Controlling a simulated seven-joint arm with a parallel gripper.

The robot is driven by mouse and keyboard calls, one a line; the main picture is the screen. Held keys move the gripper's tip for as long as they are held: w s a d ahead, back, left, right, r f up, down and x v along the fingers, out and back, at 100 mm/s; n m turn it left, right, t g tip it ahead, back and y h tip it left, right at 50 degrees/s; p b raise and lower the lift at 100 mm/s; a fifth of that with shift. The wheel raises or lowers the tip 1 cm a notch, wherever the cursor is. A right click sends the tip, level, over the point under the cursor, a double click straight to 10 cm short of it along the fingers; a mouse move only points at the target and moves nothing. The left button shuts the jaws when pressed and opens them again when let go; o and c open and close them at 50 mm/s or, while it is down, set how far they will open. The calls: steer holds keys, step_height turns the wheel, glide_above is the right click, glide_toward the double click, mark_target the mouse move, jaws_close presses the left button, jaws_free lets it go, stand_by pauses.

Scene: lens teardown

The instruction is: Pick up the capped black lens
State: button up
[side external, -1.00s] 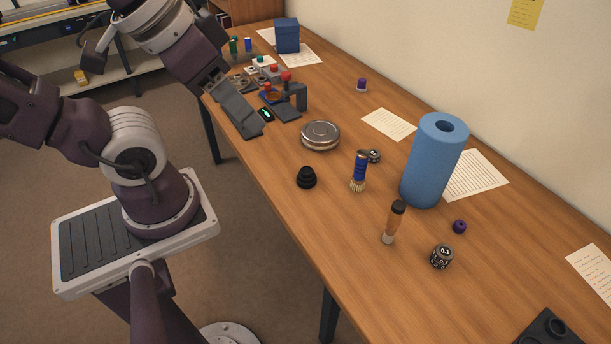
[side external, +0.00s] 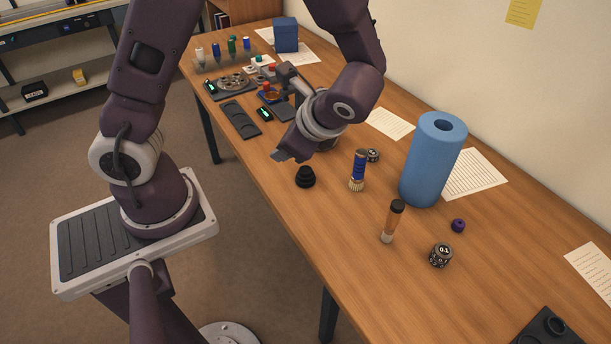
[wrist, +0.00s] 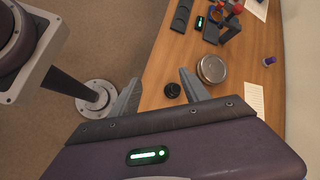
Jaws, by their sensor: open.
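The black lens (side external: 305,177) is a small, dark, stepped round piece standing on the wooden table near its front edge. My gripper (side external: 284,156) is open and empty, above the table just behind and to the left of the lens in the side view. It does not touch the lens. In the wrist view the fingers of my gripper (wrist: 160,78) stand wide apart.
A round metal tin (wrist: 211,69) lies close to the right finger; my arm mostly hides it in the side view. A blue-handled brush (side external: 358,171), an amber-bodied tool (side external: 392,221) and a tall blue roll (side external: 432,160) stand to the right. Table in front of the brush is clear.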

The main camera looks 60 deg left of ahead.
mark_target(306, 171)
steer(key=w+f+m+t+y, duration=0.1)
steer(key=f+m, duration=0.2)
steer(key=f, duration=0.2)
steer(key=w+f+m+t+y, duration=0.1)
steer(key=w+f+m+t, duration=0.1)
steer(key=f+m, duration=0.2)
steer(key=w+f+m+t+y, duration=0.1)
steer(key=w+f+m+y, duration=0.1)
steer(key=f+m, duration=0.2)
steer(key=shift+f+t, duration=0.4)
steer(key=shift+f, duration=0.45)
steer(key=x, duration=0.7)
steer(key=shift+w+a, duration=0.1)
jaws_close()
